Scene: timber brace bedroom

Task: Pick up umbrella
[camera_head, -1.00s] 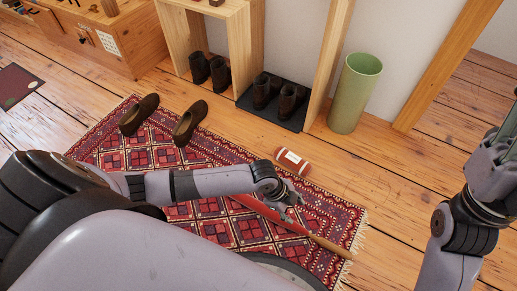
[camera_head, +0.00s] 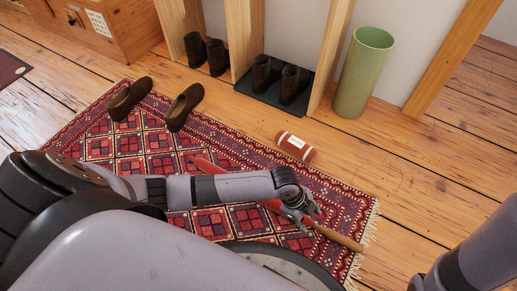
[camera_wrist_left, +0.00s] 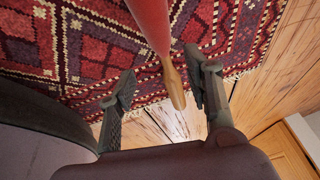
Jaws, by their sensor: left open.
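A closed red umbrella (camera_head: 206,165) with a wooden handle (camera_head: 340,238) lies on the patterned rug, partly hidden behind my left forearm in the head view. My left gripper (camera_head: 304,212) is over the umbrella near where the red part meets the handle. In the left wrist view, my left gripper (camera_wrist_left: 160,75) is open, and the red umbrella (camera_wrist_left: 150,22) and its handle (camera_wrist_left: 174,85) run between its two fingers. I cannot tell whether a finger touches it. My right forearm shows at the lower right of the head view, but its gripper is out of frame.
A patterned red rug (camera_head: 130,165) covers the floor. A pair of brown shoes (camera_head: 183,106) sits on it. A brown ball-like object with white bands (camera_head: 296,147) lies at its edge. A tall green bin (camera_head: 364,75) stands by the wall, beside boots (camera_head: 262,73) on a dark mat.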

